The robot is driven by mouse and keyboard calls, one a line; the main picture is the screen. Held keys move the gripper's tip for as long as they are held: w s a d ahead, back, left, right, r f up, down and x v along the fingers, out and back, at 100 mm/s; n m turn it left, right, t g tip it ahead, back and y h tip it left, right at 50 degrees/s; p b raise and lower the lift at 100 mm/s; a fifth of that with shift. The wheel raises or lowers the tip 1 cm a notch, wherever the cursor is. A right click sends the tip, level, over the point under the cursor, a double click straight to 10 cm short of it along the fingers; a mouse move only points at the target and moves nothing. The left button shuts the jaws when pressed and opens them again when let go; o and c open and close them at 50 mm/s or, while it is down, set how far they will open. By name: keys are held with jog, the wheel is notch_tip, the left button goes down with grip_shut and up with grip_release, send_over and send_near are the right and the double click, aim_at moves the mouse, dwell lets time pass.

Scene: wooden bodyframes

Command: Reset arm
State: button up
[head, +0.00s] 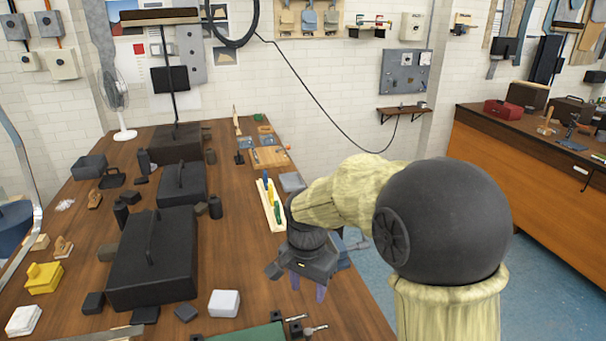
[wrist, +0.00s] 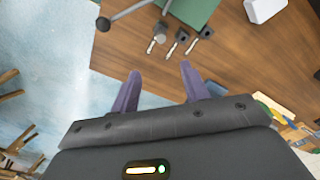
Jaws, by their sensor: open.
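My gripper (head: 308,284) hangs at the right edge of the wooden workbench (head: 235,262) in the head view, at the end of my pale wood-textured arm. In the wrist view my gripper (wrist: 160,85) shows two purple fingers spread apart with nothing between them. Beyond the fingertips are the bench edge and blue floor (wrist: 60,60). My arm hides part of the bench's right side in the head view.
Small dark-headed tools (wrist: 180,38) and a green board (wrist: 192,10) lie on the bench near the fingers. A white box (head: 223,303), a large dark toolbox (head: 150,265) and a tray with colored handles (head: 270,205) stand left of my gripper. Bare wood lies between.

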jog(key=s+d+f+n+t, duration=0.1)
jog(key=s+d+f+n, duration=0.1)
jog(key=s+d, duration=0.3)
jog(key=s+d+f+n+t, duration=0.1)
jog(key=s+d+n, duration=0.3)
jog(key=d, duration=0.5)
jog(key=shift+s+f, duration=0.5)
jog(key=shift+s, duration=0.7)
